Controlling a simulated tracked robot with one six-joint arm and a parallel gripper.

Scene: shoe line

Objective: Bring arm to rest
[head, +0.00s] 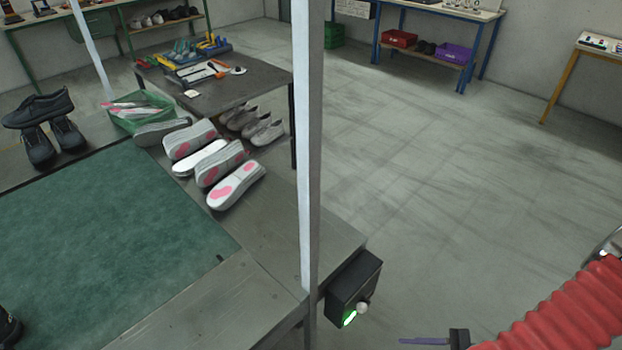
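My arm, in a red ribbed sleeve (570,312), comes in from the right edge at the bottom right of the head view. At its lower left end a dark block and a thin purple-grey finger of my gripper (425,341) show at the bottom edge. The rest of the gripper is cut off by the frame, so I cannot tell whether it is open or shut. No held thing shows. The visible part is over the floor, right of the workbench (262,292) and apart from it.
A grey upright post (308,150) stands at the bench's right end, with a black control box (352,290) beside it. Pale shoes with pink soles (236,185) lie on the bench beyond a green mat (110,235). The floor (450,190) to the right is clear.

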